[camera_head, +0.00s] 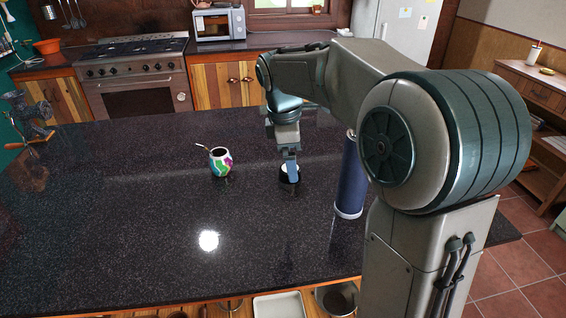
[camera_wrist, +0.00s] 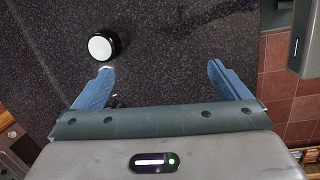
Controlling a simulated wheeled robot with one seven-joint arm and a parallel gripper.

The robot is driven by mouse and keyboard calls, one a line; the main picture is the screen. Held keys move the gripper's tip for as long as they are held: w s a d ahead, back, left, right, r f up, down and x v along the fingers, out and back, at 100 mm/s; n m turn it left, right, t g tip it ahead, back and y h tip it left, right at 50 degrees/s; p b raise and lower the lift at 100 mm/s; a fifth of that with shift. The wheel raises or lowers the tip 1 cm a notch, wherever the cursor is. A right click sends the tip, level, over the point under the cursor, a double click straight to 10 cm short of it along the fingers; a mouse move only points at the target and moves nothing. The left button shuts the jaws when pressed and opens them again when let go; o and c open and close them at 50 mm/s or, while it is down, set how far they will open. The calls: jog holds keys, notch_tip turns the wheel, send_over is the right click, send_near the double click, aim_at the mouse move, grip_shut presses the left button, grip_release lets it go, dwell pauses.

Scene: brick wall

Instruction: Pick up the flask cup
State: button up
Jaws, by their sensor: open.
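The flask cup, a small round black cup with a white top face, stands on the dark speckled counter; in the head view the cup (camera_head: 283,176) is partly hidden behind a blue finger of my gripper (camera_head: 291,168). In the wrist view the cup (camera_wrist: 102,45) lies just beyond the tip of the left finger, outside the gap between the fingers. My gripper (camera_wrist: 160,68) is open and empty, with its fingers wide apart. I cannot tell whether the left fingertip touches the cup.
A tall dark-blue flask (camera_head: 350,182) stands right of the cup, partly behind my arm. A colourful mate gourd (camera_head: 220,161) with a straw stands to the left. A dark metal grinder (camera_head: 30,115) is at the far left. The counter's front left is clear.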

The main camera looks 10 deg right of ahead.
jog(key=w+f+n, duration=0.2)
jog(key=w+n, duration=0.4)
jog(key=w, duration=0.3)
jog(key=n+g+y, duration=0.1)
jog(key=n+y, duration=0.1)
jog(key=n, duration=0.2)
send_over(284, 183)
jog(key=w+d, duration=0.3)
notch_tip(284, 183, down, 2)
jog(key=f, duration=0.7)
jog(key=shift+s+a+f, duration=0.1)
jog(key=shift+s+f, duration=0.1)
jog(key=shift+f, duration=0.05)
jog(key=shift+a+f+p, duration=0.15)
jog(key=shift+f+p, duration=0.05)
jog(key=shift+f, duration=1.4)
jog(key=shift+a+f+p, duration=0.1)
jog(key=shift+f+p, duration=0.1)
jog(key=shift+f, duration=1.35)
jog(key=c, duration=1.1)
